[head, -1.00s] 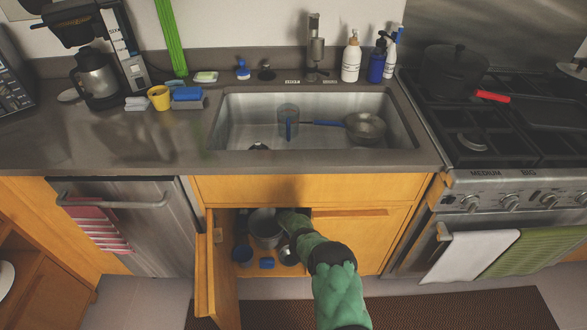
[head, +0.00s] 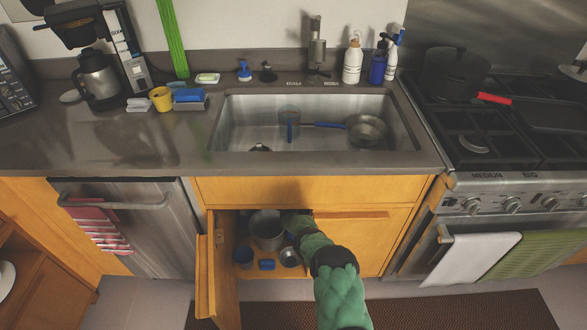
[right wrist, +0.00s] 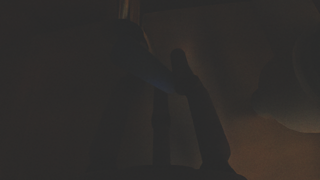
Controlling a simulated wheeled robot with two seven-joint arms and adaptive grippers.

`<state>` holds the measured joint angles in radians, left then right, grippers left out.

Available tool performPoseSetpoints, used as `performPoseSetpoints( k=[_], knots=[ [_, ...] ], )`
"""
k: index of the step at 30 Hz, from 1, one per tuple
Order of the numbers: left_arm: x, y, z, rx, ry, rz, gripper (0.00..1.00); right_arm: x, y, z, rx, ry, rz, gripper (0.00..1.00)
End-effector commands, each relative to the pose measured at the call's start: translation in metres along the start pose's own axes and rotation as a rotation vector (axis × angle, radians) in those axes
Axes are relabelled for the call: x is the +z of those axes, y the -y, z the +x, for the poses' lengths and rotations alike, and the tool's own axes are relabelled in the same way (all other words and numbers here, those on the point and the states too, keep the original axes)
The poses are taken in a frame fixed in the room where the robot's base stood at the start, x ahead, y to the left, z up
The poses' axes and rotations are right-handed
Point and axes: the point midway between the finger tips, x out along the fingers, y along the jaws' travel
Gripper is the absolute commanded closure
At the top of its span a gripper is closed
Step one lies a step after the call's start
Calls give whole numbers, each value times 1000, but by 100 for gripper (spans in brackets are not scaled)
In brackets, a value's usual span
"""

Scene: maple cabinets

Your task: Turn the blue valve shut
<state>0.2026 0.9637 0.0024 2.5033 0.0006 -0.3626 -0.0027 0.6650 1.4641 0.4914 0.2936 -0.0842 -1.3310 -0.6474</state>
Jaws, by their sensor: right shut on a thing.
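The blue valve (right wrist: 152,70) shows only as a faint bluish shape in the very dark right wrist view. My right gripper (right wrist: 174,78) is at it, with its dark fingers shut on it. How far the valve is turned cannot be made out. In the head view my green right arm reaches through the open door into the cabinet under the sink, and the gripper and valve are hidden inside. My left gripper is in neither view.
The open cabinet door (head: 222,280) stands left of my arm. A metal pot (head: 266,230), a blue cup (head: 243,257), a small blue item (head: 266,264) and a jar (head: 289,257) sit close to the arm inside. The right cabinet door (head: 365,240) is closed.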

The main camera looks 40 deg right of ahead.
Motion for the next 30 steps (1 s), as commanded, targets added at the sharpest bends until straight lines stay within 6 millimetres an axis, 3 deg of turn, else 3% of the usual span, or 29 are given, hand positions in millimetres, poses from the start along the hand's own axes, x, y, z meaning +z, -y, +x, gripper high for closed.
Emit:
performPoseSetpoints(
  k=[5, 14, 15, 18, 30],
  knots=[
    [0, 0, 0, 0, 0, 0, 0, -1, 7, -2, -44, -22, -102, 100],
    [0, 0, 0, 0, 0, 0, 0, -1, 8, -2, -50, -24, -113, 100],
    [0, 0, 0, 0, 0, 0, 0, -1, 8, -2, -50, -24, -113, 72],
    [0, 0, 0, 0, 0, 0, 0, -1, 8, -2, -50, -24, -112, 49],
    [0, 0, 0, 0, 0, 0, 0, 0, 7, -5, -48, -23, -112, 49]
  ],
)
